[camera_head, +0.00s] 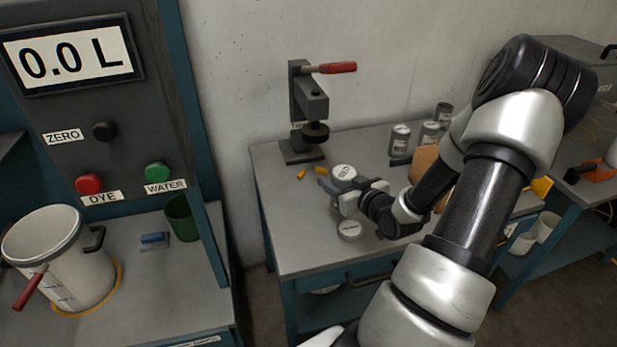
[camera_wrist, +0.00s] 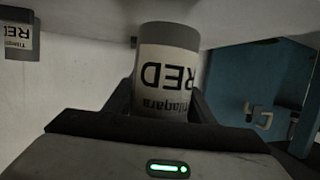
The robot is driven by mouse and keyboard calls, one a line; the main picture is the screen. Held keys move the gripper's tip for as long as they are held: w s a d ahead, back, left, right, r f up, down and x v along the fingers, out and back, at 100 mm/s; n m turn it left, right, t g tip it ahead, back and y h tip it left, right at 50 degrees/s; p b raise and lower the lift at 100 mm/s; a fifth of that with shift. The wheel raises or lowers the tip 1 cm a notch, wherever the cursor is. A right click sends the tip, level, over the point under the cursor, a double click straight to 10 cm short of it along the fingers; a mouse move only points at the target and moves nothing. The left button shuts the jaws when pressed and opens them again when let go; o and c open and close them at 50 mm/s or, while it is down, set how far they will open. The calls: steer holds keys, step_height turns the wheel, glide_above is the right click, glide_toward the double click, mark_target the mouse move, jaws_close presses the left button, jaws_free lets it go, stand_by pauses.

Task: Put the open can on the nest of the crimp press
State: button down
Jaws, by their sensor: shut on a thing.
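The crimp press (camera_head: 308,105) stands at the back left of the middle bench, with its red-handled lever (camera_head: 337,67) pointing right. Its round dark head (camera_head: 315,131) hangs above the base (camera_head: 300,152); I cannot make out the nest clearly. My gripper (camera_head: 347,190) is shut on a can (camera_head: 343,173), in front and to the right of the press. The can's top looks pale with writing on it.
A round white labelled disc-topped item (camera_head: 349,230) is on the bench in front of my gripper. Small yellow pieces (camera_head: 302,173) lie near the press. Several cans (camera_head: 400,140) and a brown box (camera_head: 425,160) stand behind my arm. A dispenser (camera_head: 100,120) stands left.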

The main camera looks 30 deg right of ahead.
steer(key=r+x, duration=0.1)
steer(key=x, duration=0.4)
steer(key=r+x, duration=0.1)
steer(key=x, duration=0.5)
steer(key=w+r+x, duration=0.1)
steer(key=x, duration=0.5)
steer(key=shift+w+d+r+b, duration=0.15)
steer(key=shift+d+r+b, duration=0.2)
steer(key=shift+b, duration=0.05)
steer(key=shift+f, duration=1.55)
steer(key=shift+f+b, duration=0.15)
steer(key=shift+b, duration=0.15)
steer(key=c, duration=0.8)
jaws_free()
